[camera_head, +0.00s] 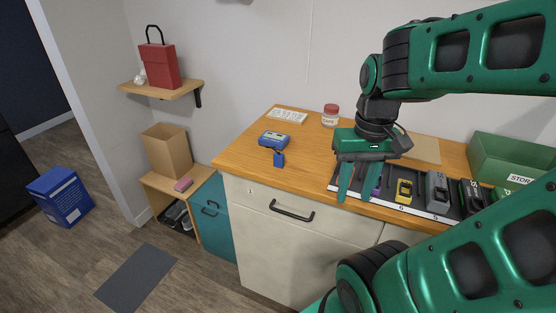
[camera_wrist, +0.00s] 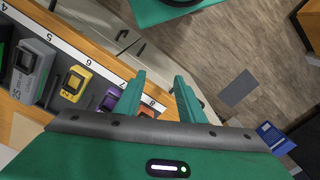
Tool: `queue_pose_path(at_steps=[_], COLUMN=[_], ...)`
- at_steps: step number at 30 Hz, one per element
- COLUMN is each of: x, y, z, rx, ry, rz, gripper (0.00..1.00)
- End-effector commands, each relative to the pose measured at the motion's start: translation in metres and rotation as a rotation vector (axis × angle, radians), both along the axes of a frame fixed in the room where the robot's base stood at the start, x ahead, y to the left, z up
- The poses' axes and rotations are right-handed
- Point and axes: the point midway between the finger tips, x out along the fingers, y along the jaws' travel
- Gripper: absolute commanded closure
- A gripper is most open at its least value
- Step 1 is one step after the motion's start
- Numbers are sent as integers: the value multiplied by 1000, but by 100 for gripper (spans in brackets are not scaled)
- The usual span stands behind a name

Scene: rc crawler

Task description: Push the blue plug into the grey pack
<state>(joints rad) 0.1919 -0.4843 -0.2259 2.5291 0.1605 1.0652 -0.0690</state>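The blue plug (camera_head: 278,159) lies near the worktop's front edge, just in front of a blue box-shaped device (camera_head: 274,140) with a small display. The grey pack (camera_head: 437,188) stands in a slot of the dark numbered rack, right of a yellow piece. It also shows in the wrist view (camera_wrist: 32,68), with a printed label. Plug and pack are well apart. My gripper (camera_head: 355,194) points down over the rack's left end, right of the plug and left of the pack. Its fingers are spread with nothing between them, also in the wrist view (camera_wrist: 160,84).
The rack (camera_head: 333,187) also holds yellow (camera_head: 404,191), purple (camera_wrist: 110,99) and dark pieces. A green storage bin (camera_head: 510,160) stands at the right. A red-lidded jar (camera_head: 330,116) and white card (camera_head: 287,117) sit at the back. Worktop left of my gripper is mostly clear.

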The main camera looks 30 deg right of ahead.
Motion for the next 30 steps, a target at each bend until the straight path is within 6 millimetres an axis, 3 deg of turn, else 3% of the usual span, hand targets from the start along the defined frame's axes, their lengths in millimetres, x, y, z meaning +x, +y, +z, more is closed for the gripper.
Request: queue_pose_path(at_steps=[9, 12, 15, 20, 30], x=[147, 186, 214, 233, 239], y=[14, 21, 28, 33, 36], z=[44, 52, 58, 57, 12], rx=[13, 2, -9, -17, -17], ry=[-80, -102, -114, -123, -123], rz=[639, 820, 951, 1048, 1053], gripper=[64, 64, 64, 64, 64])
